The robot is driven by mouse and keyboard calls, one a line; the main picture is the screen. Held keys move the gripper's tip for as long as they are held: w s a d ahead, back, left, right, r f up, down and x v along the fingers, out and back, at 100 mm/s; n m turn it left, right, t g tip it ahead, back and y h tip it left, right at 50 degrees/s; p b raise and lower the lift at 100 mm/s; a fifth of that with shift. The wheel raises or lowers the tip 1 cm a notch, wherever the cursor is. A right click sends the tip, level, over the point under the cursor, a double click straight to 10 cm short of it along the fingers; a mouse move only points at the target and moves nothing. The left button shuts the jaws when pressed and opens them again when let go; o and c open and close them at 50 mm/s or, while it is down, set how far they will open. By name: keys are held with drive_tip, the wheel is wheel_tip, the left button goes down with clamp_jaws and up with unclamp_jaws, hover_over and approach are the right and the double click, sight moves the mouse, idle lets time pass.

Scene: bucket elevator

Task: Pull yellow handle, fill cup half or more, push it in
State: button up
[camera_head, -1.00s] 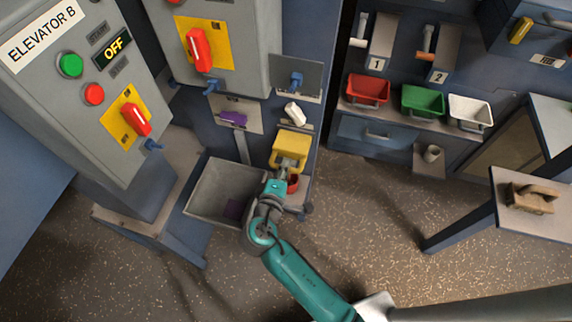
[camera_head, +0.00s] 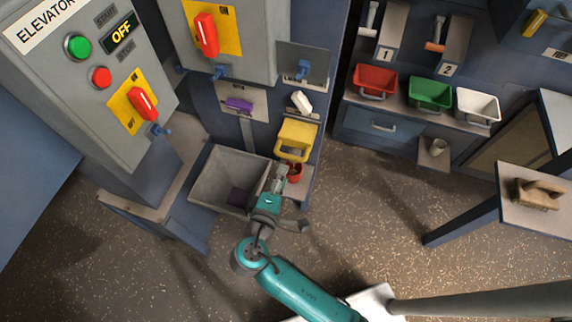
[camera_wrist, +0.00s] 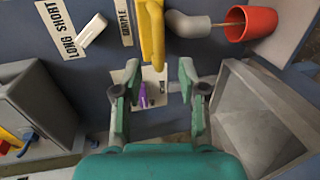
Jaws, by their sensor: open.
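The yellow handle (camera_head: 297,136) is on the blue elevator column; its edge also shows at the top of the wrist view (camera_wrist: 152,35). The red cup (camera_head: 295,173) is below it, partly hidden by my gripper. In the wrist view the red cup (camera_wrist: 250,24) has its mouth facing a grey spout (camera_wrist: 188,24). A thin brown line, like a stream of material, runs from the spout into the cup. The fill level is hidden. My gripper (camera_wrist: 158,100) is open and empty, with the yellow handle just beyond its fingertips, apart from it as far as I can tell.
A grey bin (camera_head: 208,183) stands left of my gripper. A purple handle (camera_head: 239,104) and a white lever (camera_head: 301,101) are above. The panel (camera_head: 95,75) reads OFF. Red, green and white trays (camera_head: 375,80) are to the right. The speckled floor is free in front.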

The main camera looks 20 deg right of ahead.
drive_tip(key=shift+v, duration=2.1)
drive_tip(key=s+d+f+n+y, duration=0.1)
drive_tip(key=s+d+f+y, duration=0.4)
drive_tip(key=d+f, duration=0.25)
drive_tip(key=s+d+f+m+g+y, duration=0.1)
drive_tip(key=s+f+m+y, duration=0.15)
drive_tip(key=s, duration=0.75)
drive_tip(key=s+d+r+m+t+y, duration=0.1)
drive_tip(key=s+d+r+m+t, duration=0.1)
drive_tip(key=s+r+m, duration=0.7)
drive_tip(key=s+r+t, duration=0.1)
drive_tip(key=s+r, duration=0.3)
drive_tip(key=r, duration=0.2)
drive_tip(key=shift+s+r+y, duration=0.3)
drive_tip(key=shift+s+y, duration=0.05)
drive_tip(key=shift+s, duration=0.05)
